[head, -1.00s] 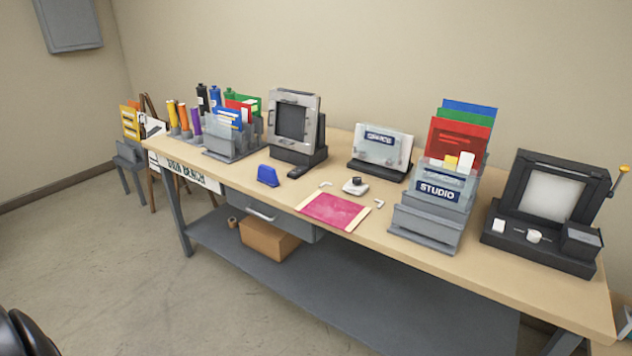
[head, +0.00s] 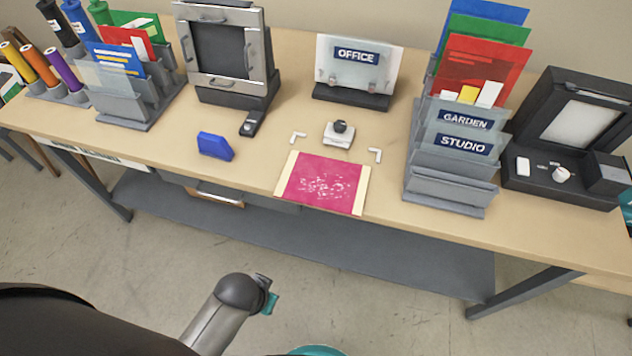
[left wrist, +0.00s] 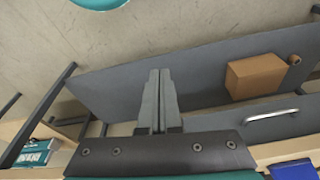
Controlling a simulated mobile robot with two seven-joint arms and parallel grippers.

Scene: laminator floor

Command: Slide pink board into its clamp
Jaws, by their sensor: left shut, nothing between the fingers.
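The pink board (head: 321,184) lies flat on the bench near its front edge, with pale cream strips along its left and right sides and white marks on its face. I cannot tell for sure which fixture is its clamp. A clear plate marked OFFICE (head: 336,73) stands in a black base behind the board, with small metal clips near its bottom. My left arm shows low in the head view, in front of the bench and apart from the board. In the left wrist view my left gripper (left wrist: 159,76) is shut and empty. My right gripper is out of view.
White corner pieces (head: 375,155) and a small white block with a dark knob (head: 340,134) lie behind the board. A blue block (head: 214,145) and a grey framed press (head: 203,83) are left. A STUDIO rack (head: 447,191) stands right. A lower shelf holds a box (left wrist: 262,76).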

